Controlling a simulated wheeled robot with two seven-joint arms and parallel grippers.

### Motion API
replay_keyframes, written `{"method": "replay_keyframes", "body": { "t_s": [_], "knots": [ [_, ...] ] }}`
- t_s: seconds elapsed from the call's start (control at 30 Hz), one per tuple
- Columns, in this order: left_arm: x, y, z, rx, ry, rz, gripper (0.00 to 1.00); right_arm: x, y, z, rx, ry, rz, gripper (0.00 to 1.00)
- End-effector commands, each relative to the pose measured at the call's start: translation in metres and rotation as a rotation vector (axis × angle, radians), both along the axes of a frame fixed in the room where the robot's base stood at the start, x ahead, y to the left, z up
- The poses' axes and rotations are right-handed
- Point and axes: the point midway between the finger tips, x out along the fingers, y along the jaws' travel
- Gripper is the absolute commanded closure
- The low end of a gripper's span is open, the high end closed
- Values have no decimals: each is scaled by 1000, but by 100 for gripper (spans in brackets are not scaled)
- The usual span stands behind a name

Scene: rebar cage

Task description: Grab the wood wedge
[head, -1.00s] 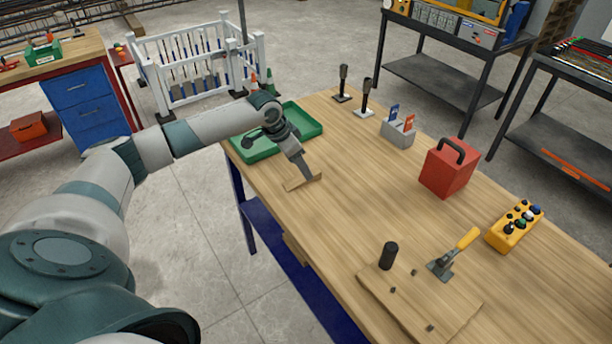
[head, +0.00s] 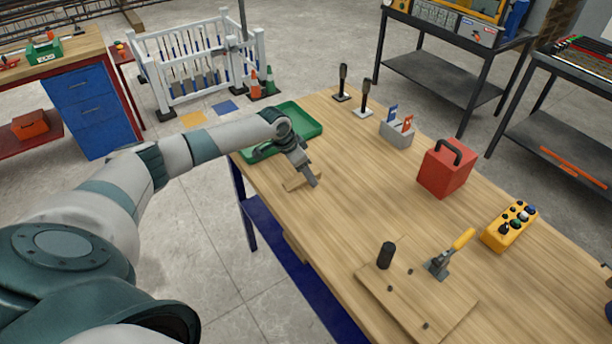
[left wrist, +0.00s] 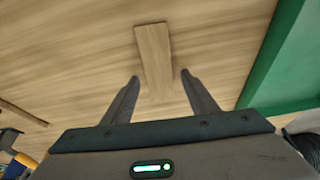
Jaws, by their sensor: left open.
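The wood wedge (head: 296,183) is a small light-brown piece lying on the wooden workbench, in front of the green tray. My left gripper (head: 312,181) is at the wedge in the head view and partly covers it. In the left wrist view the wedge (left wrist: 154,55) is a pale flat strip pointing away from me. My left gripper (left wrist: 160,77) is open there, one finger on each side of the wedge's near part, with gaps on both sides. Whether the fingertips are down at bench height is hard to tell. My right gripper is not in view.
The green tray (head: 311,116) lies just beyond the wedge, and its wall (left wrist: 275,50) is close on the right in the wrist view. The bench middle is clear.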

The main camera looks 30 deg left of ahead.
Motion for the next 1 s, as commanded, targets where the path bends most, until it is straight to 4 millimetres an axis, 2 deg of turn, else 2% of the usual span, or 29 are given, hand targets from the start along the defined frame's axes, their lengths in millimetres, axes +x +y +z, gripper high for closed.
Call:
{"method": "replay_keyframes", "body": {
  "t_s": [0.73,0.77,0.93,1.0],
  "knots": [
    [0,0,-1,0,0,0,47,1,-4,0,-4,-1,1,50],
    [0,0,-2,0,0,0,49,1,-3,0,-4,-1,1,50],
    [0,0,-2,0,0,0,90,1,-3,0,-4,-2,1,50],
    [0,0,-2,0,0,0,91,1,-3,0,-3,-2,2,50]
  ]
}}
